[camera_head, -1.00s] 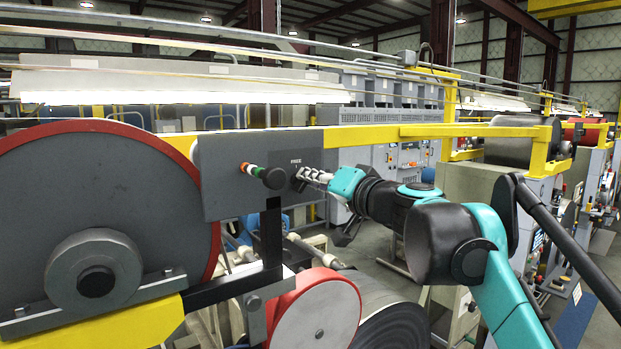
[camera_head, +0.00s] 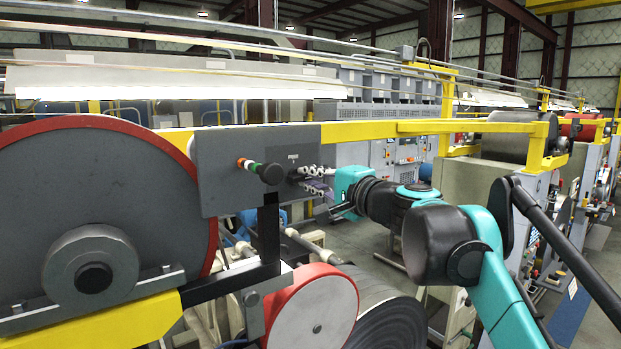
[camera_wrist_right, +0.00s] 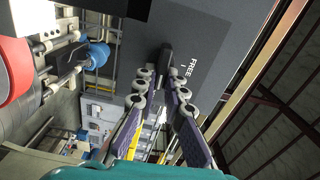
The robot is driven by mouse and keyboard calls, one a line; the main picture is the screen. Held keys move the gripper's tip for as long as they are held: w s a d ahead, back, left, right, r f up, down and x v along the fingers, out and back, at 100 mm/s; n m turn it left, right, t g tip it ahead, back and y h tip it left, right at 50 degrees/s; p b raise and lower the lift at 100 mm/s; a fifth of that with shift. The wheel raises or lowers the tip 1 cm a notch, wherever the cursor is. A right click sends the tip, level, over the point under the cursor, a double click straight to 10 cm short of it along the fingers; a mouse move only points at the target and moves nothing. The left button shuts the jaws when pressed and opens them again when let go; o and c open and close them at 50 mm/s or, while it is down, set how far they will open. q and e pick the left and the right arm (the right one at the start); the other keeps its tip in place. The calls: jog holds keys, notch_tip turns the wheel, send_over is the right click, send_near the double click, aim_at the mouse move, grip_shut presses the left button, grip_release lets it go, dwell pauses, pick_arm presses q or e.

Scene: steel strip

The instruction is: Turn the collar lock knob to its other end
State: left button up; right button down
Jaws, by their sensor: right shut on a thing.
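The collar lock knob (camera_wrist_right: 166,58) is a small black knob on the dark grey panel (camera_wrist_right: 215,30), beside the printed word FREE. In the wrist view it stands between the fingertips of my right gripper (camera_wrist_right: 160,78), which is shut on it. My left gripper is not in view.
A large red-rimmed grey disc (camera_head: 100,180) stands at the left. A red-and-white roller (camera_head: 315,310) lies below the panel. A yellow beam (camera_head: 400,129) runs above my arm.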

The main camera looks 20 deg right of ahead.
jog(key=shift+m, duration=0.4)
jog(key=c, duration=1.6)
grip_release()
jog(key=shift+w+f, duration=0.1)
jog(key=v, duration=1.2)
